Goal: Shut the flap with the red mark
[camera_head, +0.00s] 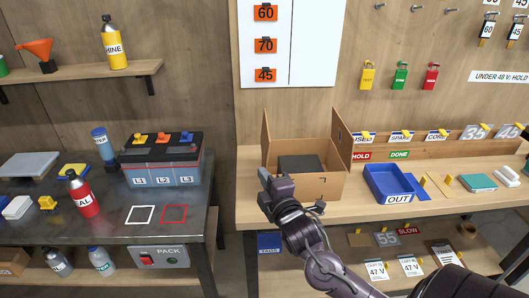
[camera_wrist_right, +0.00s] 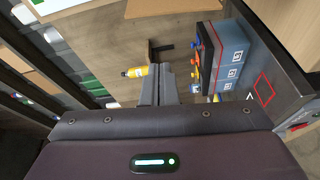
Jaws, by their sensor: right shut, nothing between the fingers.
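An open cardboard box (camera_head: 325,187) stands on the light wooden bench with a dark block (camera_head: 299,164) inside. Its left flap (camera_head: 265,140) and right flap (camera_head: 341,140) stand up. I cannot make out a red mark on either flap. My right gripper (camera_head: 264,174) is at the box's front left corner and hides part of it; I cannot tell whether it touches. In the right wrist view the gripper's fingers (camera_wrist_right: 160,80) are together with nothing between them, and the box is not clearly visible there. My left gripper is not in view.
A blue OUT tray (camera_head: 387,184) stands right of the box. On the dark table at left are a battery (camera_head: 161,165), a red bottle (camera_head: 82,196) and a red outlined square (camera_head: 174,213). A wall shelf (camera_head: 90,79) is above. A gap separates table and bench.

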